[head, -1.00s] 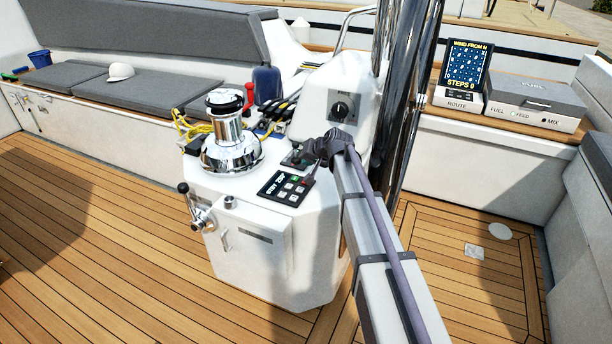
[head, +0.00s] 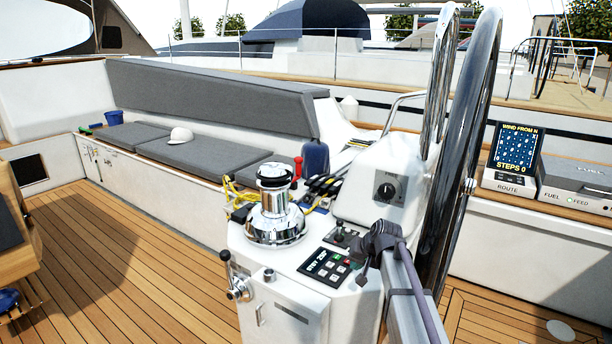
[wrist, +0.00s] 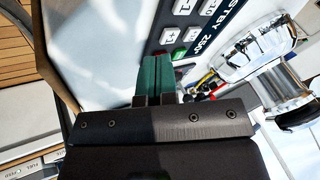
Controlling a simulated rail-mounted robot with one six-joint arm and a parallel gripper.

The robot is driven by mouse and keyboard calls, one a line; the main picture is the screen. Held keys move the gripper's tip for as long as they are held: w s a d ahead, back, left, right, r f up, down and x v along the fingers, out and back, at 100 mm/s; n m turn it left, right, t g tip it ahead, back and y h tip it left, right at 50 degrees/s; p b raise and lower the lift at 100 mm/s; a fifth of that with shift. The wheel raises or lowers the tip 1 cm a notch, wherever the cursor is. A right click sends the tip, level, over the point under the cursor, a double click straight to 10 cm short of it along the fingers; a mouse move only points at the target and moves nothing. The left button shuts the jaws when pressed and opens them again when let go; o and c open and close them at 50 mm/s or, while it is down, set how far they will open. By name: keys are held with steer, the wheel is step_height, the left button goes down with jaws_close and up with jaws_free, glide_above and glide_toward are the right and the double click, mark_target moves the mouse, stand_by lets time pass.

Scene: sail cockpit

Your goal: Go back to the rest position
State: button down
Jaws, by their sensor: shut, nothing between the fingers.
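My gripper (head: 361,272) is at the end of my arm, just right of the black keypad panel (head: 324,266) on the white console (head: 290,300). In the wrist view, its green fingers (wrist: 155,76) are together with nothing between them. The keypad panel, with a "STBY" display and several buttons, shows beyond the fingertips in the wrist view (wrist: 192,28). I see a gap to the panel but cannot judge its size.
A chrome winch (head: 275,215) stands on the console left of the keypad. A lever (head: 232,275) sticks out from the console's left side. A large chrome wheel (head: 462,170) rises close to the right of my arm. The teak floor (head: 120,260) at left is open.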

steer(key=s+f+n+g+h, duration=0.2)
steer(key=s+g+h, duration=0.25)
steer(key=s, duration=2.35)
step_height(320, 180, up, 15)
steer(key=p, duration=1.5)
steer(key=shift+s+a+y, duration=0.3)
steer(key=shift+a+y, duration=0.05)
